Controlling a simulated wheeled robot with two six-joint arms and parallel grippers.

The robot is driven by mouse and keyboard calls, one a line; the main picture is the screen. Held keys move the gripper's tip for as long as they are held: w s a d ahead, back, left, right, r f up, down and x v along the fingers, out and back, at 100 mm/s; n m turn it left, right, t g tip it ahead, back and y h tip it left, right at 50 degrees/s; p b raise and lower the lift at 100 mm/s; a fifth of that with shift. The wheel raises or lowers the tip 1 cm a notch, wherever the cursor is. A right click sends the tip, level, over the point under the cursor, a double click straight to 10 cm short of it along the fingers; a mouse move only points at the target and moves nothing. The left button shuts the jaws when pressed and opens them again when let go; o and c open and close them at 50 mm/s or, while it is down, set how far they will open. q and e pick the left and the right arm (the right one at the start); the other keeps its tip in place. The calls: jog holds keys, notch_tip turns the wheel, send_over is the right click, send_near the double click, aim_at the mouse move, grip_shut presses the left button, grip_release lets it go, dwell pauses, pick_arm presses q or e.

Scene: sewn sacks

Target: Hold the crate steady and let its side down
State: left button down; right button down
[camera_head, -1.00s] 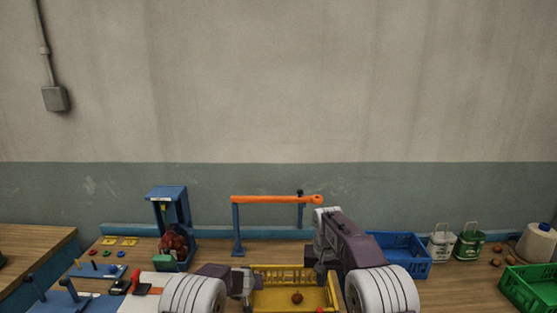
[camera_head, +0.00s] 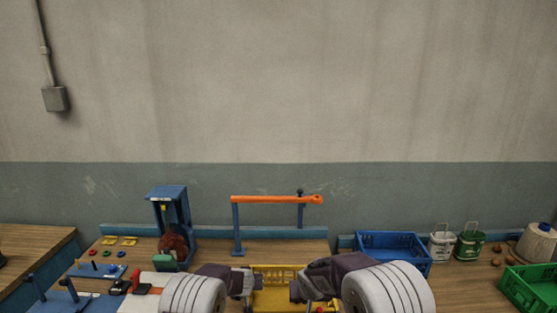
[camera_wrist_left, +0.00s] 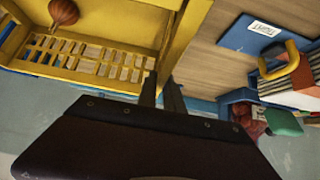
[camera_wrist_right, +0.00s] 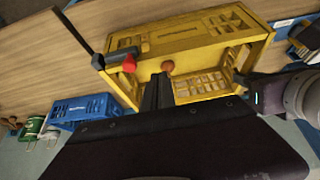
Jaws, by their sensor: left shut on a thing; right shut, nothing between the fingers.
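The yellow crate (camera_head: 280,271) stands on the bench between my two arms. A round brown onion-like thing (camera_wrist_right: 168,67) lies in it. My left gripper (camera_wrist_left: 163,95) is shut on the crate's end wall, at the left end in the head view. My right gripper (camera_wrist_right: 158,92) is shut and empty, low by the crate's other end. A dark rod with a red-tipped piece (camera_wrist_right: 128,63) shows at that end in the right wrist view. My arms hide the crate's near part in the head view, and I cannot tell how its near side stands.
A blue crate (camera_head: 393,243), two canisters (camera_head: 468,246) and a green crate (camera_head: 528,290) are to the right. An orange bar on blue posts (camera_head: 275,199) stands behind. A blue stand (camera_head: 167,194) and small parts are at the left.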

jog(key=x, duration=0.6)
jog(key=shift+f, duration=0.3)
jog(key=shift+w, duration=0.15)
jog(key=s, duration=0.3)
jog(key=shift+s, duration=0.2)
jog(key=shift+s+f+m+h, duration=0.25)
jog(key=shift+s+m+h, duration=0.15)
jog(key=shift+s+m, duration=0.35)
jog(key=shift+s+f+m+h, duration=0.35)
jog(key=shift+s+m, duration=0.2)
jog(key=shift+m, duration=0.4)
jog(key=shift+s+f, duration=0.35)
jog(key=shift+s, duration=0.25)
jog(key=shift+s+f, duration=0.4)
jog(key=shift+s, duration=0.2)
jog(key=shift+w, duration=0.1)
